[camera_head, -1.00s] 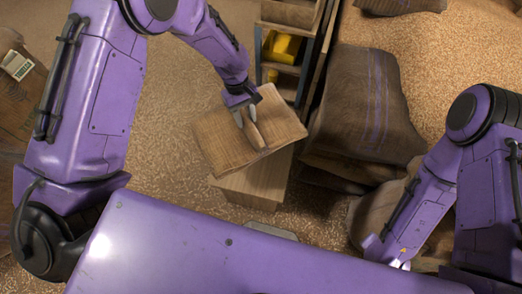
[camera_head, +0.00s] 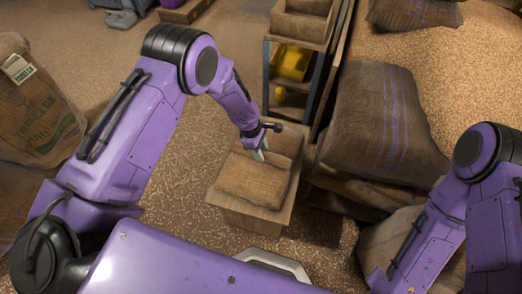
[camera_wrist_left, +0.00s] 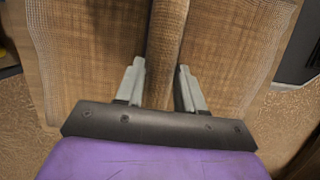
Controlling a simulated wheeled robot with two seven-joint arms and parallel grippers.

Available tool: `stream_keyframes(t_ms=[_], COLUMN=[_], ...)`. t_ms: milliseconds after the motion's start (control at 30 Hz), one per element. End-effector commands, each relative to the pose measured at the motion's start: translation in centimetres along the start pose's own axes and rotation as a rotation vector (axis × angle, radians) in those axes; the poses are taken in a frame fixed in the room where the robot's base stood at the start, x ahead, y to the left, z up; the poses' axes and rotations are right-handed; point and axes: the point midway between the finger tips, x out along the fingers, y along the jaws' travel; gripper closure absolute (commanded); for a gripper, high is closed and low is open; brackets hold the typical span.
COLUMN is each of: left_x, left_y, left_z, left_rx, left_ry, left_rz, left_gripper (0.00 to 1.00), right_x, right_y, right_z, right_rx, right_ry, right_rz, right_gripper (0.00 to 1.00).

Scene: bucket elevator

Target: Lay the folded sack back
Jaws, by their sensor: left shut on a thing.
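The folded sack (camera_head: 252,180) is brown, coarsely woven burlap. In the head view it is at the top of a small wooden box (camera_head: 246,213), roughly level; I cannot tell whether its whole underside touches the box. My left gripper (camera_head: 259,155) reaches down to it and is shut on a raised fold. The left wrist view shows that fold (camera_wrist_left: 165,50) between the two grey fingers (camera_wrist_left: 160,88), with the sack spread on both sides. My right arm shows at the lower right, but its gripper is out of view.
A shelf rack (camera_head: 268,75) with a yellow thing (camera_head: 291,62) stands behind the box. Large filled sacks (camera_head: 380,120) lie to the right, beside a grain heap (camera_head: 480,60). A printed sack (camera_head: 35,115) stands at the far left. Grain-strewn floor (camera_head: 185,150) is open left of the box.

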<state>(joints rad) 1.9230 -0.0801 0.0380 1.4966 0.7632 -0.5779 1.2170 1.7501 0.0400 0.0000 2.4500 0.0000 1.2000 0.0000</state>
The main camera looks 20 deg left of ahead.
Motion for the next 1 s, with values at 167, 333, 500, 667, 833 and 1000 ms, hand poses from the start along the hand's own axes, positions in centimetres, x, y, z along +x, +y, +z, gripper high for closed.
stream_keyframes(t_ms=[167, 333, 500, 667, 833, 1000], left_x=[-0.1, 0.2, 0.2, 0.1, -2.2, -6.8], left_y=[0.2, 0.1, 0.1, 0.1, 0.2, 0.1], left_z=[0.1, -0.1, -0.1, 0.0, 0.1, 0.1], left_rx=[0.001, 0.001, 0.001, 0.001, 0.001, 0.001], left_ry=[0.000, 0.000, 0.000, 0.000, 0.000, -0.001], left_rz=[0.004, 0.002, 0.002, 0.002, 0.005, 0.005], left_gripper=[1.00, 0.52, 0.37, 0.37, 0.37, 0.37], right_x=[0.0, 0.1, 0.1, 0.0, -0.4, -1.0], right_y=[0.0, 0.0, 0.0, 0.0, 0.0, 0.1], right_z=[0.0, 0.0, 0.0, 0.0, -0.2, -0.4], right_rx=[0.000, 0.000, 0.000, 0.000, 0.000, 0.000], right_ry=[0.000, 0.000, 0.000, 0.000, 0.000, 0.000], right_rz=[0.000, 0.000, 0.000, 0.000, 0.000, 0.000], right_gripper=[0.57, 0.57, 0.57, 0.57, 0.57, 0.57])
